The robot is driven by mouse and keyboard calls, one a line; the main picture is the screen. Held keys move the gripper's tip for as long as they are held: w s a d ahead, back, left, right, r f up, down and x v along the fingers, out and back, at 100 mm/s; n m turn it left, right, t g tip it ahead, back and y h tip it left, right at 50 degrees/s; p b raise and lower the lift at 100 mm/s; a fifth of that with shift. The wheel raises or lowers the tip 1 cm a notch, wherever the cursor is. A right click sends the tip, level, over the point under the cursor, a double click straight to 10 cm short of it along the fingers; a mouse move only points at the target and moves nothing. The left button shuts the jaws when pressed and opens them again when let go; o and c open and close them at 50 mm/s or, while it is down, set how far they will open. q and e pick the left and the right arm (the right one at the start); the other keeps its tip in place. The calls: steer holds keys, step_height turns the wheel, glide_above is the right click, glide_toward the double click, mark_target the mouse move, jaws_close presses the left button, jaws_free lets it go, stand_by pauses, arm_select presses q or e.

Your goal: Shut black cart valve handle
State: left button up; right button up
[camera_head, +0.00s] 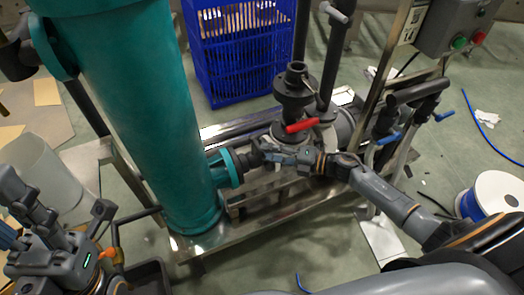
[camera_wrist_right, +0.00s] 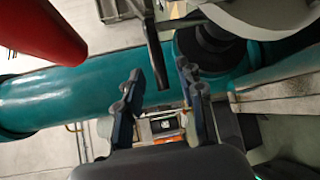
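My right gripper (camera_head: 268,151) is at the dark valve assembly on the cart, beside the teal column and just below a red lever handle (camera_head: 302,125). In the right wrist view my right gripper (camera_wrist_right: 160,72) has its two fingers apart. A dark narrow bar (camera_wrist_right: 152,42), which looks like the black valve handle, hangs from the top with its lower end in line with the gap between them; I cannot tell if they touch it. The red handle (camera_wrist_right: 38,28) is at upper left there. My left gripper (camera_head: 60,208) is at lower left, fingers apart and empty.
The teal column (camera_head: 150,110) stands left of the valves on a metal cart frame (camera_head: 250,228). Black pipes (camera_head: 335,62) rise behind. Blue-handled valves (camera_head: 388,138) are to the right. A blue crate (camera_head: 235,50) is behind; a cable spool (camera_head: 495,195) is at right.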

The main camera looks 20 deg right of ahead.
steer(key=v, duration=0.9)
